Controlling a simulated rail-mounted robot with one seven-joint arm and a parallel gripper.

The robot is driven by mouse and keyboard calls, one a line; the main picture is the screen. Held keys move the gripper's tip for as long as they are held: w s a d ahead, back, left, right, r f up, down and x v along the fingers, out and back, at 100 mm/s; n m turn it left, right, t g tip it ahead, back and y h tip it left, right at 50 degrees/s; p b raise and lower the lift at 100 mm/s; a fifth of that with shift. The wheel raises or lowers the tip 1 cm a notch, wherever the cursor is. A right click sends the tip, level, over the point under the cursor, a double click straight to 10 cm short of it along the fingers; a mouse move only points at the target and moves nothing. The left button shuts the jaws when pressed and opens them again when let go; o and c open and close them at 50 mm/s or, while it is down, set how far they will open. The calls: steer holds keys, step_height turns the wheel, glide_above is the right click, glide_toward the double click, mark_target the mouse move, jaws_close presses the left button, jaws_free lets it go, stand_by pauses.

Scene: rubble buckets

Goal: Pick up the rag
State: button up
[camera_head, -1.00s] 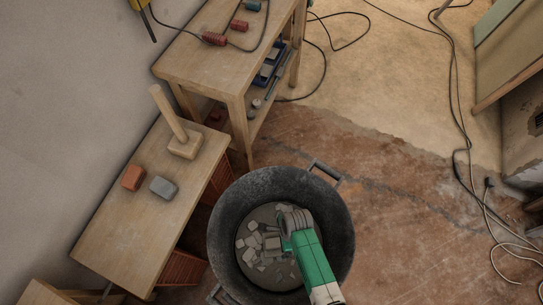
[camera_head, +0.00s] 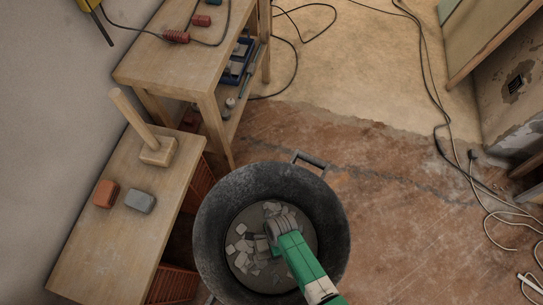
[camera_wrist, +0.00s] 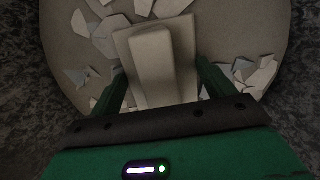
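I cannot pick out a rag for certain in either view. My gripper (camera_head: 267,238) reaches down into the dark bucket (camera_head: 212,212) from the lower right. In the wrist view the two green fingers of my gripper (camera_wrist: 160,80) are spread apart. A pale beige block-like thing (camera_wrist: 165,55) with a raised ridge lies between them. I cannot tell whether the fingers touch it or whether it lies below them. Pale broken rubble (camera_wrist: 85,25) lies around it on the bucket floor.
A wooden bench (camera_head: 105,240) at the left bears a mallet (camera_head: 157,152), a reddish block (camera_head: 106,193) and a grey block (camera_head: 140,200). A higher workbench (camera_head: 185,70) stands behind it. Cables (camera_head: 462,160) lie on the right floor. The floor right of the bucket is mostly clear.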

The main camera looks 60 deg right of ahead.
steer(key=shift+c, duration=1)
step_height(320, 180, up, 10)
steer(key=p, duration=0.6)
